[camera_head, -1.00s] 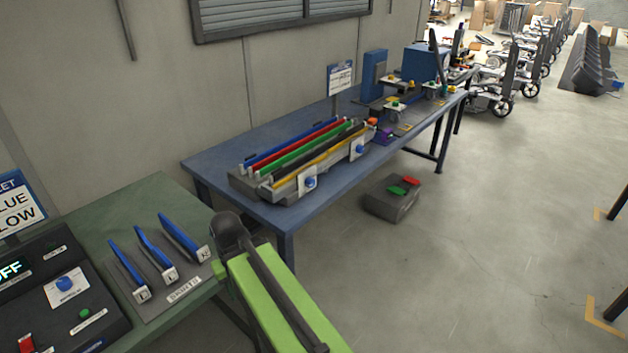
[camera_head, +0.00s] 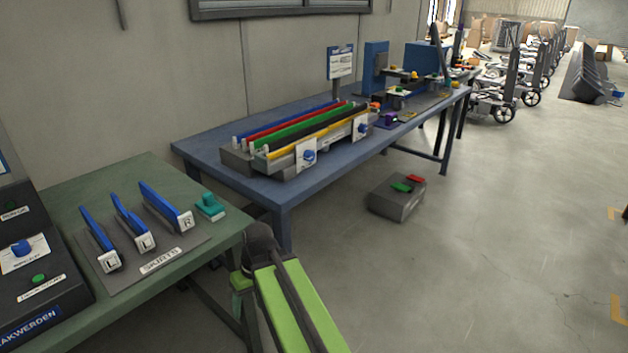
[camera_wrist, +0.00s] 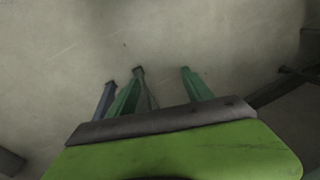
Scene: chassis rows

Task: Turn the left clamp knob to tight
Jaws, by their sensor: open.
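A long grey clamp fixture (camera_head: 240,163) lies on the blue table. Its left clamp knob (camera_head: 309,156) is a blue knob on a white plate. A second blue knob (camera_head: 361,128) sits on another white plate farther right. The markings are too small to read, so I cannot tell the setting. My gripper (camera_wrist: 160,122) shows as a wide green part with a dark edge low in the wrist view, over floor and table legs. It is open, with nothing seen in it. It is apart from the knob, and my arm's dark joint hides part of it in the head view.
The green table (camera_head: 75,195) on the left holds blue-handled parts on a grey board (camera_head: 165,262) and a teal block (camera_head: 210,206). A grey box (camera_head: 398,198) with red and green pieces stands on the floor. The floor to the right is mostly clear.

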